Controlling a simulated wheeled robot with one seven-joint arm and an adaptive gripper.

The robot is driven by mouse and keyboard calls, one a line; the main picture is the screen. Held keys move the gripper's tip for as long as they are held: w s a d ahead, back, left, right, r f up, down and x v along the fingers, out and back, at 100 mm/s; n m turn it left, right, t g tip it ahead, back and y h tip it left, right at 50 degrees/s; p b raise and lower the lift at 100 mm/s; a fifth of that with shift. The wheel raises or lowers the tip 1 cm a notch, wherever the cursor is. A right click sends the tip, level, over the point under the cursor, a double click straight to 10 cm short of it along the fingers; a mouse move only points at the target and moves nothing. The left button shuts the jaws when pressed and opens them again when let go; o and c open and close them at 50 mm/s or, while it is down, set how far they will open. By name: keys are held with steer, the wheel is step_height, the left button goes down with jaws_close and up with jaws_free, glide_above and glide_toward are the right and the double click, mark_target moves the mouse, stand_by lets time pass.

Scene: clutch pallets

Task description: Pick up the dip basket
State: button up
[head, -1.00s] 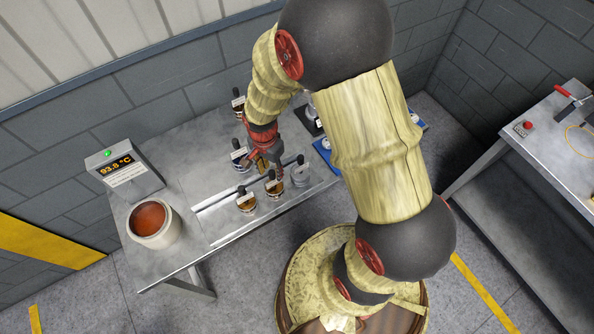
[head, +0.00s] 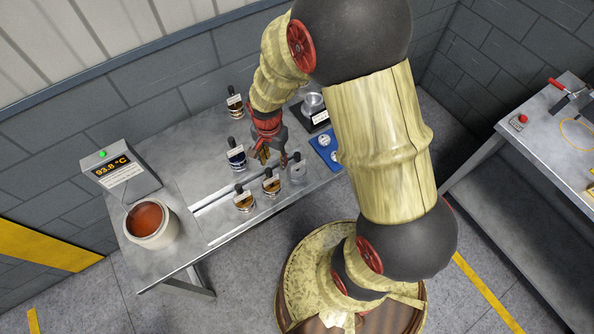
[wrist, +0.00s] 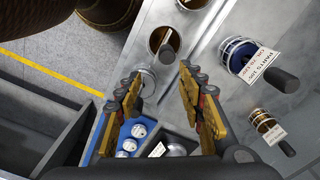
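My gripper (head: 274,157) is open and empty above the steel bench; its two fingers stand apart in the wrist view (wrist: 161,72). A wire basket with a dark handle, white tag and blue-edged contents (head: 236,158) stands left of my gripper; it also shows at the upper right of the wrist view (wrist: 236,52). A second tagged wire basket with bronze-coloured contents (head: 235,106) stands farther back; the wrist view shows it at the right (wrist: 262,121). I cannot tell which is the named dip basket. Neither touches my fingers.
A blue tray with pale discs (head: 325,150) and a dark-based device (head: 311,112) lie right. A cream pot (head: 150,238) and temperature display (head: 120,172) stand left.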

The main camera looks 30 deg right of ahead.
mark_target(297, 153)
steer(key=d+r+n, duration=0.1)
steer(key=d, duration=0.1)
steer(key=d+r, duration=0.1)
steer(key=d, duration=0.2)
steer(key=d+r+n+p, duration=0.1)
steer(key=d, duration=0.2)
steer(key=shift+s+n, duration=0.25)
steer(key=shift+n, duration=0.05)
steer(key=shift+s+d+f, duration=0.1)
steer(key=shift+d+f, duration=0.05)
steer(key=shift+d, duration=0.05)
steer(key=f, duration=0.7)
steer(key=shift+w+f, duration=0.2)
steer(key=shift+f, duration=0.05)
steer(key=shift+c, duration=0.6)
steer(key=c, duration=0.9)
steer(key=shift+w+d+r, duration=0.1)
steer(key=shift+w+r, duration=0.05)
steer(key=shift+w, duration=0.05)
